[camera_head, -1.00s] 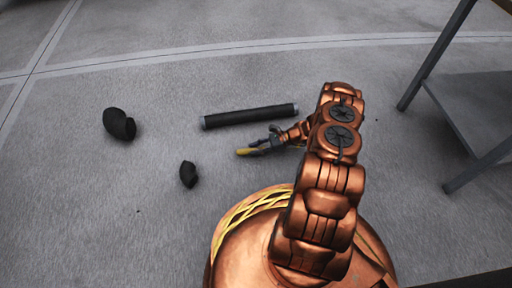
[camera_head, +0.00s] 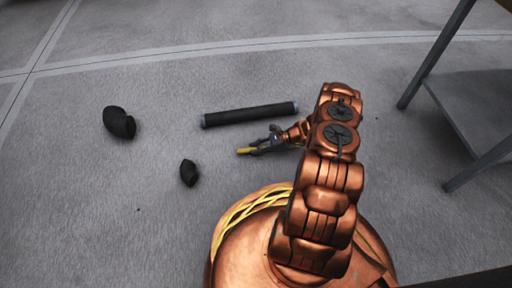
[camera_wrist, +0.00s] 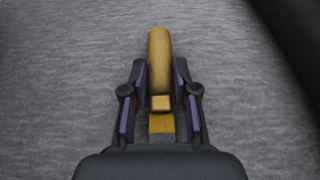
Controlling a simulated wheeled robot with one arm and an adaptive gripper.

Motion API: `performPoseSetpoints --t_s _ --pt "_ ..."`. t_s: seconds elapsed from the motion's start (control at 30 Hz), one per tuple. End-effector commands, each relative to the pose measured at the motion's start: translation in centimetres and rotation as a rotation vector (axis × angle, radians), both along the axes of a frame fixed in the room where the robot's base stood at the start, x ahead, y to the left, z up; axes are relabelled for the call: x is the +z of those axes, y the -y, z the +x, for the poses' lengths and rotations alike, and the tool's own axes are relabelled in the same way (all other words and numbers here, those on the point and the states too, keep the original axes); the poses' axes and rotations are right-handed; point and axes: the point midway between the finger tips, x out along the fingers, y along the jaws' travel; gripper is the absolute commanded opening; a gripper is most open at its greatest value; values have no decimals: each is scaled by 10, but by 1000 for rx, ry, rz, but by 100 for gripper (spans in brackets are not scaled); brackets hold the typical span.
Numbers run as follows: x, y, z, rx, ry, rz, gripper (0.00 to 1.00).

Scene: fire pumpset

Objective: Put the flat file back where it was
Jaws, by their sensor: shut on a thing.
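The flat file (camera_wrist: 159,62) shows in the wrist view as a yellow handle between my gripper's fingers. My gripper (camera_wrist: 160,92) is shut on it, with one finger on each side. In the head view the yellow end of the file (camera_head: 246,151) sticks out to the left of my gripper (camera_head: 262,146). The rest of the file is hidden by the gripper. The gripper is low over the grey floor; I cannot tell whether the file touches it.
A black pipe (camera_head: 250,115) with pale ends lies on the floor just behind my gripper. A black elbow-shaped piece (camera_head: 119,123) and a smaller black piece (camera_head: 188,173) lie to the left. A grey metal table (camera_head: 470,110) stands at the right. Floor between them is clear.

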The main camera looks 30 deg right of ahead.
Motion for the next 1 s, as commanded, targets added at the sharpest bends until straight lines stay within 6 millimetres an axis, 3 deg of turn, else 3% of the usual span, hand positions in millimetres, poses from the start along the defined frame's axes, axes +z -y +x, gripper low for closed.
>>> performPoseSetpoints --t_s 0.27,0.3,0.57,1.0 --pt "-4 0 0 0 0 0 0" --pt "-4 0 0 0 0 0 31" --pt "-5 0 0 1 0 1 58" --pt "-1 -1 0 1 -1 1 58"
